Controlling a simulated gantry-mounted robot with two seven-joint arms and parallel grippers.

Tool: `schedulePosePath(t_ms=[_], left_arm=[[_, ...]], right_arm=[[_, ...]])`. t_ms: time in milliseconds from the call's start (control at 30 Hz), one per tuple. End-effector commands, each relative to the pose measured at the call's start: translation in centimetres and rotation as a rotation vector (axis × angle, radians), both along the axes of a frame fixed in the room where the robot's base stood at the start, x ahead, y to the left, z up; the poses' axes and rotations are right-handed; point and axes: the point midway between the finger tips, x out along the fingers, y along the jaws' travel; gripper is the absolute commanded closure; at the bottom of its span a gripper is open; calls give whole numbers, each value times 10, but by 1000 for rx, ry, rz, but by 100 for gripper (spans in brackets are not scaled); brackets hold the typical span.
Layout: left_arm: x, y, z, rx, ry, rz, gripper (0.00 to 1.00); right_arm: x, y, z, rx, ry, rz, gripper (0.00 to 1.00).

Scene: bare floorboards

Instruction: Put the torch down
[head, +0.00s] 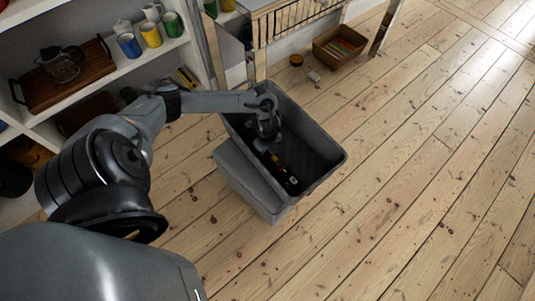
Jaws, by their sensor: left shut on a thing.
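My left gripper (267,144) reaches down into an open grey bin (333,161) and is shut on a slim dark object, which looks like the torch (284,171). The torch has yellow and reddish parts and a pale patch near its lower end. It hangs below the fingers inside the bin, slanting down to the right. Its upper end is hidden by the gripper. I cannot tell whether it touches the bin floor. My right gripper is not in view.
A second grey container (241,187) sits against the bin's near left side. White shelves (91,92) at the left hold mugs (151,34), a wooden tray (62,82) and a glass jug. A brown box (340,46) stands at the back. The floorboards to the right are clear.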

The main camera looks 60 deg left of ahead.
Motion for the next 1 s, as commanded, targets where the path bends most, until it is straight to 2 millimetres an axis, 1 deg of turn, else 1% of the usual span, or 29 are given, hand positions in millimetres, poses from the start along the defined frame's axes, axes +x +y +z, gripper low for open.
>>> schedulePosePath(t_ms=[33, 267, 400, 433, 567, 867, 933, 1000], left_arm=[[1, 0, -5, 0, -1, 0, 100], [0, 0, -3, 0, -1, 0, 100], [0, 0, -6, 0, -1, 0, 100], [0, 0, -6, 0, -1, -1, 54], [0, 0, -5, 0, -1, -1, 34], [0, 0, -5, 0, -1, -1, 33], [0, 0, -2, 0, -1, -1, 33], [0, 0, 5, 1, -1, 0, 33]], right_arm=[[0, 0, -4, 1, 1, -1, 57], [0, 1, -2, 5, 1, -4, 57], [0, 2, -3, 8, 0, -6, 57], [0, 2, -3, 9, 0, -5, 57], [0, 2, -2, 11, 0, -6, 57], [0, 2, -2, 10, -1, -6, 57], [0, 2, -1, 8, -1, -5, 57], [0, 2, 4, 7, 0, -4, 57]])
